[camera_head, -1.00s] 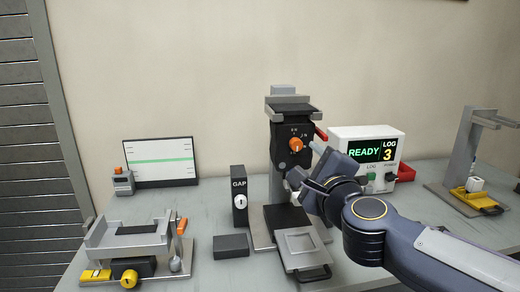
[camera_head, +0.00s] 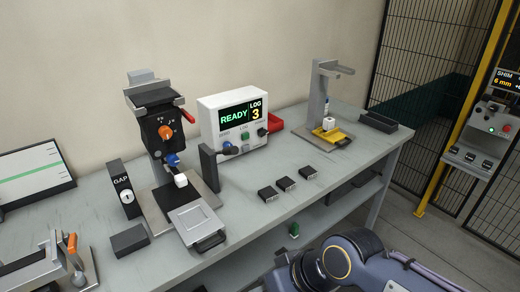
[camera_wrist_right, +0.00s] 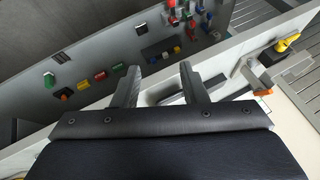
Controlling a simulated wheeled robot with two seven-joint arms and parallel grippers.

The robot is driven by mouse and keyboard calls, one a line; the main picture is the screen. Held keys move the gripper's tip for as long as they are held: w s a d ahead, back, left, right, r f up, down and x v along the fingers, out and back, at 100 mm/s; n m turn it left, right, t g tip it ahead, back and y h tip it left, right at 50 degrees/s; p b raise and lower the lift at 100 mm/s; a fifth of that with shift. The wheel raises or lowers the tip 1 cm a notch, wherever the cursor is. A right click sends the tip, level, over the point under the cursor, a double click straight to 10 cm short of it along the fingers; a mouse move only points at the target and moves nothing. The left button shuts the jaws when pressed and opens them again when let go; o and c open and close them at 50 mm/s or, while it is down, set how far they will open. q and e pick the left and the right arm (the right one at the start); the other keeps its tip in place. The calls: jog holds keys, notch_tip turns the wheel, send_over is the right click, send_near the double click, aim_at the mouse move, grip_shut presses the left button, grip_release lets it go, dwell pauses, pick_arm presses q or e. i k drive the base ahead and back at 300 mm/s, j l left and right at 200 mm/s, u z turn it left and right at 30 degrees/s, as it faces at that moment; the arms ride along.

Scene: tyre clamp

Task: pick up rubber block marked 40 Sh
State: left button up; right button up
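Three small dark blocks lie in a row on the grey bench: a near-left block (camera_head: 268,193), a middle block (camera_head: 285,184) and a far-right block (camera_head: 308,172). Each has a pale mark on its front, too small to read, so I cannot tell which is 40 Sh. My right arm is low at the bottom right of the head view, its gripper not visible there. In the right wrist view my right gripper (camera_wrist_right: 158,85) has its fingers apart, with nothing held between them. My left gripper is not in view.
Behind are a READY display box (camera_head: 236,125) and a stand (camera_head: 318,95). The bench (camera_head: 265,225) is clear before the blocks.

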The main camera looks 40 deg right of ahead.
aim_at(308, 173)
jog(key=z, duration=1.6)
jog(key=i+l, duration=0.25)
jog(key=i, duration=0.25)
jog(key=i+l, duration=0.25)
jog(key=i, duration=0.2)
jog(key=u, duration=0.4)
jog(key=i+l+u, duration=0.1)
jog(key=u, duration=0.65)
jog(key=i+l+u, duration=0.1)
jog(key=u, duration=0.25)
